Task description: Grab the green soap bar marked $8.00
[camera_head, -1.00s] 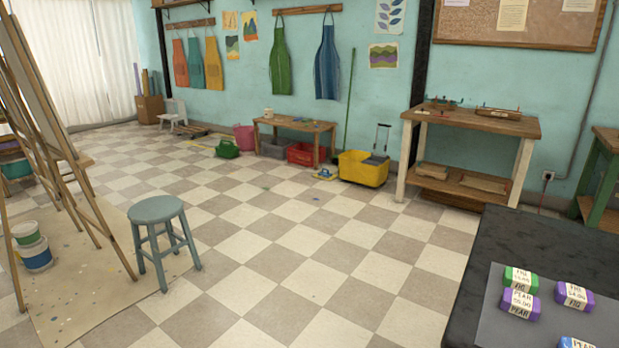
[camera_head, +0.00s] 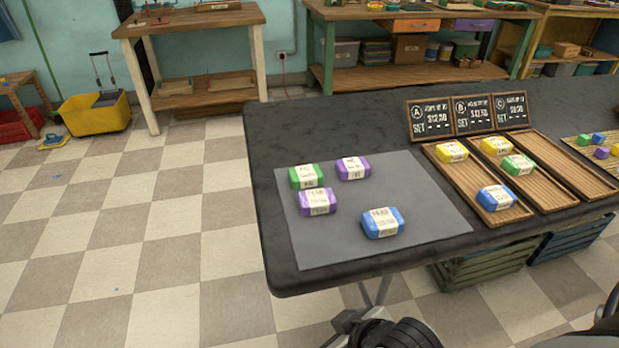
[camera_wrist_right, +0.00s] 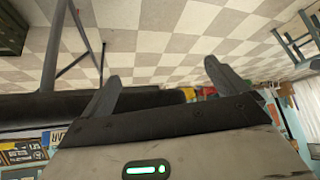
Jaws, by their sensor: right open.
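A green soap bar (camera_head: 306,176) with a pale paper band lies at the back left of the grey mat (camera_head: 300,248) on the dark table. A second green soap bar (camera_head: 517,165) lies in the middle wooden tray. The prices on both bands are too small to read surely. My right gripper (camera_wrist_right: 161,72) is open and empty in the right wrist view, its two fingers apart with checkered floor beyond. No soap is between them. Neither gripper's fingers show in the head view, and my left gripper is not seen.
The mat also holds two purple bars (camera_head: 353,168) (camera_head: 318,201) and a blue bar (camera_head: 383,222). The trays hold yellow bars (camera_head: 452,151) (camera_head: 496,146) and a blue bar (camera_head: 496,198). Price boards (camera_head: 467,116) stand behind them. The right tray (camera_head: 560,165) looks empty. The mat's front is clear.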

